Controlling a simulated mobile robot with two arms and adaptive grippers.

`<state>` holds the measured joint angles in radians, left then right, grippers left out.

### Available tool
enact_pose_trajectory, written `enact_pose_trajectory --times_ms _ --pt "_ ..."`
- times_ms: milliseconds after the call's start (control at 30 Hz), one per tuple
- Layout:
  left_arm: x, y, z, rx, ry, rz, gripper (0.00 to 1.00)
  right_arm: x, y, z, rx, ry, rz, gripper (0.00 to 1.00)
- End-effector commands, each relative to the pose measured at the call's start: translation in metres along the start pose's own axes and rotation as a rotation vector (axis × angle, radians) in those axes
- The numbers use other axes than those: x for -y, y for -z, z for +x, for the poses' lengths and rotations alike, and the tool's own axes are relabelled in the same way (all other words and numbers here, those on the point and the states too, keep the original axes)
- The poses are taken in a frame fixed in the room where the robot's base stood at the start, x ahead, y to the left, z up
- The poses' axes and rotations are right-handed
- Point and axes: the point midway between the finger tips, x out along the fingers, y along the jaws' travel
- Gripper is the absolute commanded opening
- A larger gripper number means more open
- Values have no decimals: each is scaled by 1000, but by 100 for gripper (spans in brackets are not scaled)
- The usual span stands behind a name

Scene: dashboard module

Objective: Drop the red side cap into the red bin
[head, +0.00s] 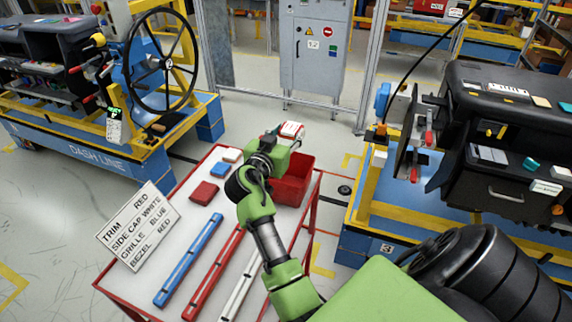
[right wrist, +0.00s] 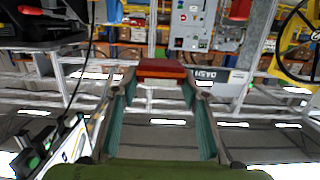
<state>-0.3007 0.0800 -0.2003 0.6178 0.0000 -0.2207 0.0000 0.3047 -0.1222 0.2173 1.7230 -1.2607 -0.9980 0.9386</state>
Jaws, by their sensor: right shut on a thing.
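My right gripper (head: 280,136) is shut on a red block (right wrist: 162,70), which looks like the red side cap. In the right wrist view the block sits level between the two fingertips (right wrist: 160,80). In the head view the gripper is above the far end of the table, by the red bin (head: 291,193), and partly hides the held part. The red bin stands at the table's far right corner, partly covered by my right arm. The inside of the bin does not show clearly. My left gripper is not in view.
The table (head: 150,268) bears another red block (head: 204,193), a blue block (head: 218,170), a pale block (head: 232,155) and blue, red and white long strips. A sign (head: 138,226) stands at its left. Dashboard modules (head: 500,140) flank it.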

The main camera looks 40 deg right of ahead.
Motion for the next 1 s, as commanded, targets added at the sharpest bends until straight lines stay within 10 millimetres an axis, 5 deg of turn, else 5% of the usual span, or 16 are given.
enact_pose_trajectory --times_ms 500,900,933,1000 --pt "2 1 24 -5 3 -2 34 0 -53 8 -2 0 -1 20" --pt "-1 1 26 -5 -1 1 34 1 -58 9 -2 0 1 20" --pt "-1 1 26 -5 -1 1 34 1 -58 9 -2 0 1 43" --pt "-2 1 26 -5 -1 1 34 1 -58 9 -2 0 1 60"
